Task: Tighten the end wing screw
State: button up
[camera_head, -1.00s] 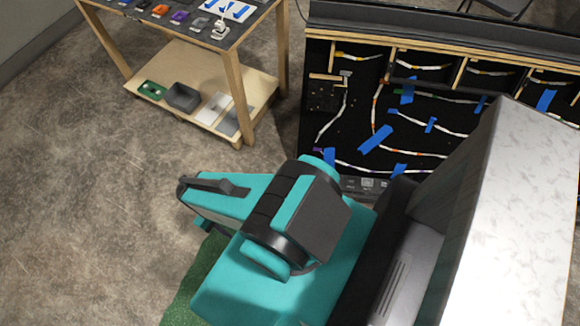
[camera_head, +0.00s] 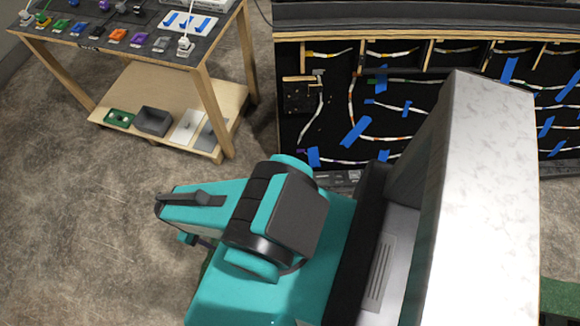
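The LED console (camera_head: 315,125) stands upright at the right, a black panel in a wooden-edged frame with light strips and blue tape on it. A small dark plate (camera_head: 298,97) with tiny fittings sits at its upper left. I cannot make out the end wing screw; it is hidden or too small to tell. My teal and black arm fills the lower middle, folded in front of the console. My gripper's fingers do not show in this view.
A wooden workbench (camera_head: 221,110) stands at the upper left, with coloured small items on its dark top. The concrete floor (camera_head: 85,215) at the left is clear.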

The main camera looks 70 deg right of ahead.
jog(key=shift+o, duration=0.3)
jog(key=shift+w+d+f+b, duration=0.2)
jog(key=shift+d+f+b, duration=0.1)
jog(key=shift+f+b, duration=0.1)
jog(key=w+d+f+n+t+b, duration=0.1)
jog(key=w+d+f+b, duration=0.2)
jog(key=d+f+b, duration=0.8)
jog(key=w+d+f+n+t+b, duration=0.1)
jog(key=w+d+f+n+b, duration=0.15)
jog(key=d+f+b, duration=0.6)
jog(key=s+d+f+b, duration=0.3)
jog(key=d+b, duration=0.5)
jog(key=b, duration=0.1)
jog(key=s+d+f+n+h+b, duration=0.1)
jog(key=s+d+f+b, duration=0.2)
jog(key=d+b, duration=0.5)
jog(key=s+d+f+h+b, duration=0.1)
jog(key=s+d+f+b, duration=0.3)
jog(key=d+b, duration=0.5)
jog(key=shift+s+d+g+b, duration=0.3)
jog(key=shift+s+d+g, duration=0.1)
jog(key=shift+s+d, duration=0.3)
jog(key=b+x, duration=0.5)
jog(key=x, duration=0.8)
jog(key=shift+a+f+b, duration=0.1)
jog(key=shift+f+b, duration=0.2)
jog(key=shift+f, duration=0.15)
